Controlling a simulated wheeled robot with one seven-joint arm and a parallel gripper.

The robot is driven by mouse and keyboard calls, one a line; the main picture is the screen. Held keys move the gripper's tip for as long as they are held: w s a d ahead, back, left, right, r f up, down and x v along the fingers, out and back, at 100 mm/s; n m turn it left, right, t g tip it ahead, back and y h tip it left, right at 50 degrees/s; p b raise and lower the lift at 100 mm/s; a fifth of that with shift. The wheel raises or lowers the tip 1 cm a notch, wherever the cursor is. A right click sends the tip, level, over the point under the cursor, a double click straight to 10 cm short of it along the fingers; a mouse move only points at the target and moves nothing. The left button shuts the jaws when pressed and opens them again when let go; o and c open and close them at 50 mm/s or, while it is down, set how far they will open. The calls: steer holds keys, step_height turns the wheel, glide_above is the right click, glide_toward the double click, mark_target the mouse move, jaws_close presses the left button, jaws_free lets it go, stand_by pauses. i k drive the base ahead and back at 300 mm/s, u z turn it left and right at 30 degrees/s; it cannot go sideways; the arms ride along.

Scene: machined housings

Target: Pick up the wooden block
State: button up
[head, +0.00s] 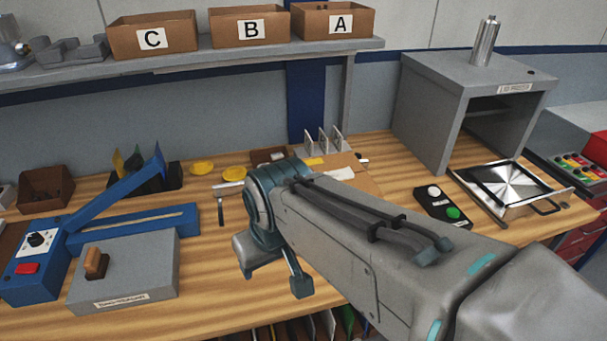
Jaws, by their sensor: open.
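A small brown wooden block (96,261) stands upright on top of a grey box (138,262) at the lower left in the head view. A dark piece shows at its foot; I cannot tell whether they are joined. My gripper (273,279) hangs over the wooden workbench, to the right of the grey box and apart from the block. Its two fingers are spread and nothing shows between them. My forearm hides part of the bench to the right.
A blue lever device (40,250) stands left of the grey box. Boxes C (152,36), B (250,27) and A (333,21) sit on the shelf above. A grey cabinet (425,120) and a button box (443,207) are at right. Some bench (210,285) is clear between box and gripper.

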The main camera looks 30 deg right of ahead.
mark_target(96, 264)
steer(key=k, duration=1.25)
steer(key=u, duration=0.85)
steer(key=i, duration=0.6)
steer(key=u, duration=0.55)
steer(key=i, duration=1.2)
steer(key=z, duration=0.75)
